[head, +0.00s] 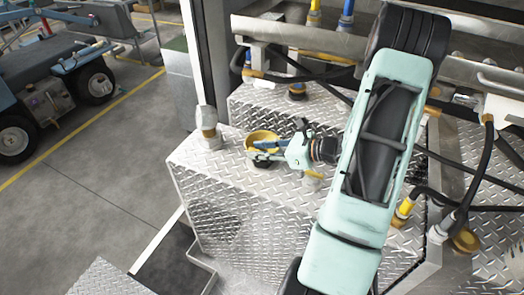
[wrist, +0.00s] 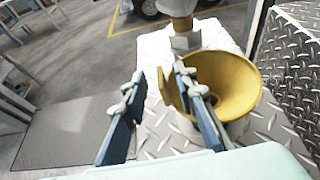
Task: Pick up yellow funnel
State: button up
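The yellow funnel (head: 260,136) sits mouth up on top of a diamond-plate metal box (head: 225,160). In the wrist view the funnel (wrist: 236,82) is right of centre, its bowl partly hidden by my right finger. My gripper (head: 267,150) is at the funnel, reaching in from the right in the head view. In the wrist view my gripper (wrist: 160,78) is open, with a clear gap between its blue-padded fingers. The funnel's left wall shows between the fingers, close to the right finger, which appears to be inside the bowl. I cannot tell whether they touch.
A grey hex fitting (head: 207,127) stands on the box just left of the funnel; it is beyond the funnel in the wrist view (wrist: 185,38). Hoses and pipes (head: 300,60) crowd the back. Open floor (head: 110,165) lies left of the box.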

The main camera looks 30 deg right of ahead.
jog(key=shift+x, duration=0.95)
jog(key=shift+c, duration=0.3)
grip_shut()
jog(key=shift+r, duration=0.15)
